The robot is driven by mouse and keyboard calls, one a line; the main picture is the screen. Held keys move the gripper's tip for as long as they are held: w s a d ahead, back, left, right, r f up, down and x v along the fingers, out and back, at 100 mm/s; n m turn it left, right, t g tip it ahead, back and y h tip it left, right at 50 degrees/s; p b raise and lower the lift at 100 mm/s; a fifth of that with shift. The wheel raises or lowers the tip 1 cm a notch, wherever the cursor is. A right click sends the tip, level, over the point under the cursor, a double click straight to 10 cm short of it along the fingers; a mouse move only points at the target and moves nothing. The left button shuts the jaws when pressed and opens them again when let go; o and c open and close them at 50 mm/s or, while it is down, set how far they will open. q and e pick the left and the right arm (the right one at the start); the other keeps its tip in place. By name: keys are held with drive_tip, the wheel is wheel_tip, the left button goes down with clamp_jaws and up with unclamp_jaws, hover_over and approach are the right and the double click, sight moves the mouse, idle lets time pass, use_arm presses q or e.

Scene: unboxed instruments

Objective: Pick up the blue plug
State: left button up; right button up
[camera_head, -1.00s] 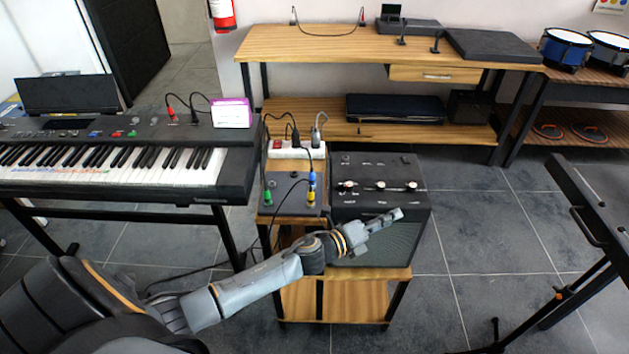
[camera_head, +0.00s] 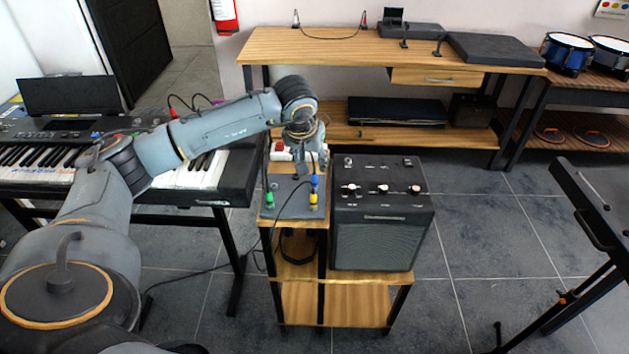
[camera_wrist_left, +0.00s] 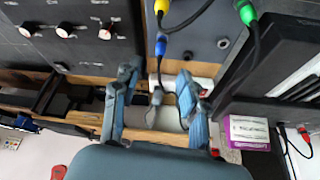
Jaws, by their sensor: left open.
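The blue plug (camera_head: 314,181) stands on the dark pedal box (camera_head: 283,208), just behind the yellow plug (camera_head: 313,199). It also shows in the left wrist view (camera_wrist_left: 160,46), a little beyond the fingertips and roughly in line with the gap between them. My left gripper (camera_head: 308,160) points down close behind and above the blue plug, apart from it. In the left wrist view its two fingers (camera_wrist_left: 158,76) are spread, with a dark cable and connector between them. The green plug (camera_head: 268,197) stands at the left of the box. My right gripper is not in view.
A black amplifier (camera_head: 383,233) stands right beside the box on the wooden stand (camera_head: 345,300). A white power strip (camera_head: 278,154) lies behind the box, partly hidden by my gripper. The keyboard (camera_head: 190,176) is at left, under my arm. Black cables hang around the plugs.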

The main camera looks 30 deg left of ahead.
sight(314, 174)
use_arm(q)
drive_tip(key=x, duration=0.4)
drive_tip(key=shift+w+f, duration=0.2)
drive_tip(key=shift+f, duration=0.15)
drive_tip(key=shift+p+x, duration=0.75)
drive_tip(key=shift+x, duration=1.95)
drive_tip(key=shift+a, duration=0.15)
clamp_jaws()
